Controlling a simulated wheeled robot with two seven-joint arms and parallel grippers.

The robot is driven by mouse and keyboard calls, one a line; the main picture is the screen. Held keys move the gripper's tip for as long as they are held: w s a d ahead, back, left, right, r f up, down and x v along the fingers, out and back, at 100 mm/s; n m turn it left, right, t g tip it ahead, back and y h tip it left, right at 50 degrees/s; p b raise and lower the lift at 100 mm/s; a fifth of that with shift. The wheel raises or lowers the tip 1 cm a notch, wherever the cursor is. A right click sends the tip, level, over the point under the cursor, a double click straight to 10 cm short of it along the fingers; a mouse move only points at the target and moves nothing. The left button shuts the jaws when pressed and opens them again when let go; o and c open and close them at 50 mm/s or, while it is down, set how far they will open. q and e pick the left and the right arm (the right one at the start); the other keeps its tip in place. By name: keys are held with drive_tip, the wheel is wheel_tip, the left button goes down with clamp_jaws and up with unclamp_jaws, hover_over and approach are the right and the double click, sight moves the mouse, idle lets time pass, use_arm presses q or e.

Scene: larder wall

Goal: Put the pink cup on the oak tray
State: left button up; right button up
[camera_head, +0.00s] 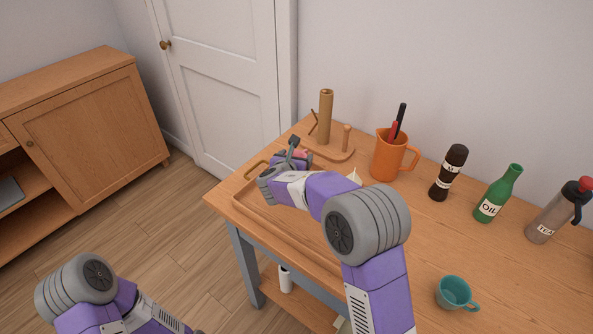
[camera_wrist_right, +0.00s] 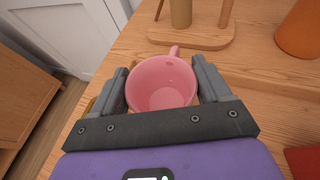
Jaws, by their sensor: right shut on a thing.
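The pink cup (camera_wrist_right: 163,85) is between the two fingers of my right gripper (camera_wrist_right: 163,90), which is shut on it. In the wrist view its open mouth faces the camera and its handle points away. The oak tray (camera_head: 268,222) lies at the left end of the table, partly hidden under my right arm. The cup is over or at the tray's far part; I cannot tell whether it touches. My left gripper is out of view.
Behind the tray stands a wooden holder with an upright roll (camera_head: 325,115). An orange mug (camera_head: 388,158) with utensils, a dark bottle (camera_head: 449,172), a green oil bottle (camera_head: 497,195) and a tea bottle (camera_head: 552,215) line the back. A teal cup (camera_head: 453,292) stands at the front right.

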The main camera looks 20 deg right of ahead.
wheel_tip(320, 180, down, 3)
drive_tip(key=shift+f+b, duration=0.1)
drive_tip(key=shift+b, duration=0.25)
drive_tip(key=shift+f, duration=0.1)
drive_tip(key=o, duration=1.1)
